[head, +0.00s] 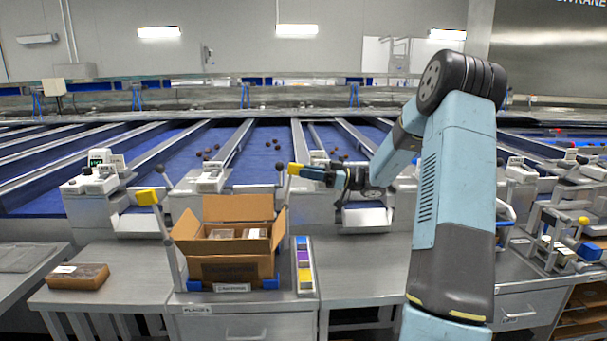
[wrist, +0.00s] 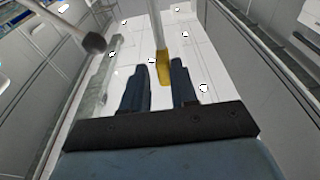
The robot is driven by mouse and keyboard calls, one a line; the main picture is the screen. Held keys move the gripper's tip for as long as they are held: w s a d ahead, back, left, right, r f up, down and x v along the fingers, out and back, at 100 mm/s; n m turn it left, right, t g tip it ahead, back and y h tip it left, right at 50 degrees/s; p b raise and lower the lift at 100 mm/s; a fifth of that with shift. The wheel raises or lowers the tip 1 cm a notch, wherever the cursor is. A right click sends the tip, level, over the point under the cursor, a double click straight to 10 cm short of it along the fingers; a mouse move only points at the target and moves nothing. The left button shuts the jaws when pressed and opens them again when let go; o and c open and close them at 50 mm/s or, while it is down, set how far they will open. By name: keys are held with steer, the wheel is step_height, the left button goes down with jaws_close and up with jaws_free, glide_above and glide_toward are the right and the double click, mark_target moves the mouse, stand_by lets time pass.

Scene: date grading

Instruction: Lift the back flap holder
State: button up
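An open cardboard box (head: 222,272) stands on the grey bench with its flaps spread and packs inside. A pale flap-holder rod with a yellow end (head: 293,169) rises at the box's right side. A matching holder with a yellow end (head: 147,197) leans outward at the left. Which one is the back holder I cannot tell. My gripper (head: 305,172) reaches in from the right at the right-hand yellow end. In the wrist view the yellow end (wrist: 163,68) lies between my open fingers (wrist: 160,82), nearer the right finger; contact is unclear.
Dark ball knobs (head: 279,164) (head: 159,169) stand close to the yellow ends; one shows in the wrist view (wrist: 95,43). A colored strip (head: 304,266) lies right of the box and a brown block (head: 77,276) to the left. Bench right of the strip is clear.

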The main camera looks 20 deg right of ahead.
steer(key=v, duration=1.4)
steer(key=shift+a+r, duration=0.1)
steer(key=shift+a, duration=0.1)
steer(key=s+a+r+m+g+h, duration=0.25)
steer(key=s+a+h, duration=0.35)
steer(key=a, duration=0.4)
steer(key=s+a+r+m+g+h, duration=0.1)
steer(key=s+a+m+g+h, duration=0.25)
steer(key=s+a, duration=0.5)
steer(key=s+r+m+t+h, duration=0.3)
steer(key=s+m+t+h, duration=0.3)
steer(key=s, duration=1.4)
steer(key=m+h, duration=0.2)
steer(key=h, duration=0.2)
steer(key=shift+s+a+r+m, duration=0.2)
steer(key=shift+a+m, duration=0.1)
steer(key=shift+m, duration=0.1)
